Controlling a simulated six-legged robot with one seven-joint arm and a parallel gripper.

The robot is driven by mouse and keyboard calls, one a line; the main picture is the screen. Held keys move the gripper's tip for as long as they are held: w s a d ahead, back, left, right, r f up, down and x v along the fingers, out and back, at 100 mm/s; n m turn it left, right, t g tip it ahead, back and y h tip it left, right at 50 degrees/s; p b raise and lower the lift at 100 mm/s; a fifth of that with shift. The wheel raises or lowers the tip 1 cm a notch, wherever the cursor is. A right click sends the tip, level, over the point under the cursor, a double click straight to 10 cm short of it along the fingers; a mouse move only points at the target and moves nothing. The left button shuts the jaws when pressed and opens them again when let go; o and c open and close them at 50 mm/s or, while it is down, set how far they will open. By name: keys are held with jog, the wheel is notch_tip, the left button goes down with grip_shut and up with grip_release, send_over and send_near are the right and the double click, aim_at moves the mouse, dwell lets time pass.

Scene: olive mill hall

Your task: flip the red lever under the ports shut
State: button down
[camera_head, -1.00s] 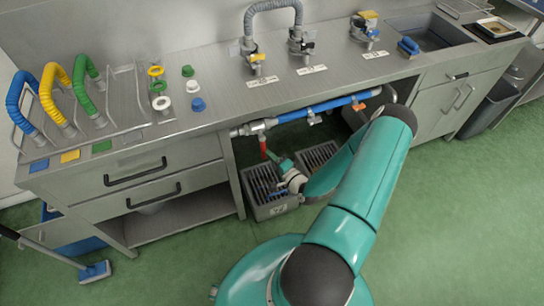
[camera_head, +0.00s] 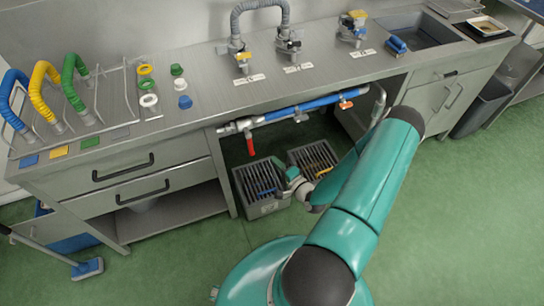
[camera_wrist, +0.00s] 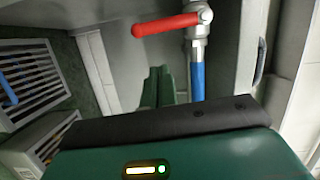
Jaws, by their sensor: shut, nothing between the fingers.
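The red lever (camera_head: 250,146) hangs down from the left valve of the pipe (camera_head: 292,112) under the bench. In the wrist view the red lever (camera_wrist: 165,25) lies crosswise to the pipe, whose blue part (camera_wrist: 197,80) runs below the metal valve (camera_wrist: 201,20). My gripper (camera_head: 279,163) is below and right of the lever in the head view, apart from it. In the wrist view the green fingers of my gripper (camera_wrist: 163,85) are together and empty, with clear space between them and the lever. The ports (camera_head: 242,58) stand on the bench top above.
Two grated grey bins, left (camera_head: 262,205) and right (camera_head: 315,158), stand on the floor beneath the pipe, close to my gripper. An orange handle (camera_head: 345,103) sits farther right on the pipe. Drawers (camera_head: 150,180) bound the left side. The green floor (camera_head: 450,220) at right is clear.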

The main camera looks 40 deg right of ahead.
jog(key=shift+s, duration=2.4)
